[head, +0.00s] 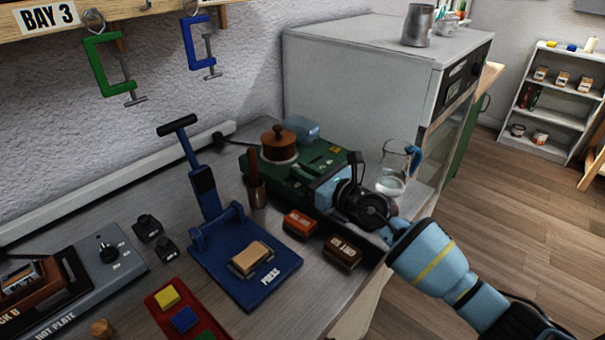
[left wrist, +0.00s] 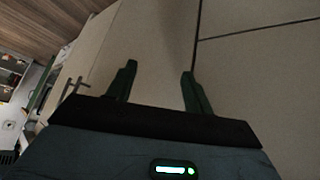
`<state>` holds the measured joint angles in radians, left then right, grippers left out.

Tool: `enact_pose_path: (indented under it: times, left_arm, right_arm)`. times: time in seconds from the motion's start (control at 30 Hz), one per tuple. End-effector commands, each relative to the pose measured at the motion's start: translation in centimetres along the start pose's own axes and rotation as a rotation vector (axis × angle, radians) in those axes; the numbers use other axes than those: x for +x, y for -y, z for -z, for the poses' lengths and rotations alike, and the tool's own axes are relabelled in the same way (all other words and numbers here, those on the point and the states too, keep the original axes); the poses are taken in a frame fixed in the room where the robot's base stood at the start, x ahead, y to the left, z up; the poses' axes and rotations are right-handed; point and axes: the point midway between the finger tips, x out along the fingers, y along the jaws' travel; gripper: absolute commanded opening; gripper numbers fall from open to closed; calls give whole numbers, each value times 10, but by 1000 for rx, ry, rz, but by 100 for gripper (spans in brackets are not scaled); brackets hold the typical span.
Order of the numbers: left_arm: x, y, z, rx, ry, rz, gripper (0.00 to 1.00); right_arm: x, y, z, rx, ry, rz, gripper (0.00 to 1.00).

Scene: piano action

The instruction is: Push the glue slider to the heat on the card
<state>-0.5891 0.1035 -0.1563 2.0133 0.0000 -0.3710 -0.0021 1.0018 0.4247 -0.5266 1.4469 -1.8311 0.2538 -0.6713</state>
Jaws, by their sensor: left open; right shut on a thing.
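A green bench machine (head: 262,166) with small marks and slots on its top stands at the back of the bench. My right gripper (head: 326,187) reaches in from the right and is shut at the machine's front right part. What it grips looks to be the glue slider, but the fingers and wrist hide it. I cannot make out the heat mark or a card's lettering. My left gripper (left wrist: 160,82) is open and empty in the left wrist view, in front of pale cabinet panels. It is not seen in the head view.
A lidded copper pot (head: 279,147) stands on the machine's far side. A glass jug (head: 393,172) is close behind my right gripper. A grey oven (head: 355,85) fills the back.

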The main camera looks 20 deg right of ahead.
Motion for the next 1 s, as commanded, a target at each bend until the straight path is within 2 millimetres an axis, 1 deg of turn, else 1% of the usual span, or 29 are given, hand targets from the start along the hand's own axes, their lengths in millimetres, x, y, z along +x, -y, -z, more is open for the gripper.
enact_pose_path:
  times: [0.07, 0.1, 0.23, 0.27, 0.53, 0.63, 0.77, 1.0]
  left_arm:
    - [1, 0, 2, 1, -3, 1, 52]
    - [1, 1, 2, 1, -3, 1, 52]
    - [1, 1, 2, 2, -3, 1, 52]
    - [1, 1, 2, 2, -3, 1, 52]
    - [0, 1, 2, 2, -3, 1, 52]
    - [-1, 1, 3, 2, -4, 1, 52]
    - [-4, 1, 7, 3, -11, 2, 52]
    - [-7, 1, 11, 4, -17, 3, 52]
  right_arm:
    - [0, 0, 1, 0, -3, -1, 0]
    - [0, 0, 1, 0, -3, -1, 17]
    - [0, 0, 1, 0, -3, -1, 34]
    - [0, 0, 1, 0, -3, -1, 36]
    - [-1, 0, 1, 0, -3, -1, 36]
    - [-6, 0, 1, 0, -3, 0, 36]
    - [-23, 0, -1, -1, -2, 0, 36]
    - [-60, 0, 0, -1, -4, 0, 36]
